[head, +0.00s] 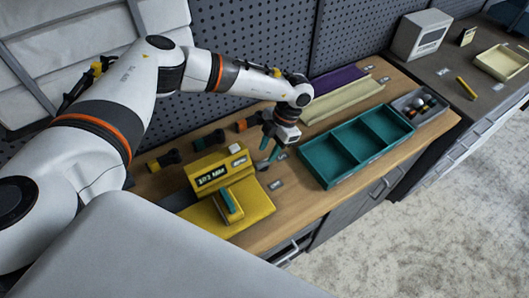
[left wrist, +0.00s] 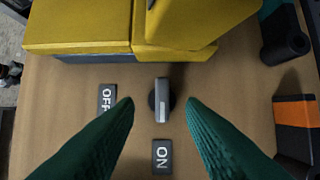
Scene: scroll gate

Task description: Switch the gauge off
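The yellow gauge (head: 205,170) stands on the wooden bench with a dark display showing lit characters. Its yellow body also fills the top of the left wrist view (left wrist: 90,25). Beside it is a small dark rotary switch (left wrist: 162,100) with a grey bar handle, lying in line with the ON label (left wrist: 161,157). The OFF label (left wrist: 107,98) is left of the switch. My left gripper (head: 272,148) points down above the bench beside the gauge. Its teal fingers are open and empty, and the switch shows between them in the wrist view. My right gripper is not in view.
A teal compartment tray (head: 330,182) stands right of the gauge. Dark and orange tools (head: 207,140) lie behind it, near the pegboard. Purple and cream strips (head: 343,100) lie farther back. A grey tray with small balls (head: 420,104) is at the bench's right end.

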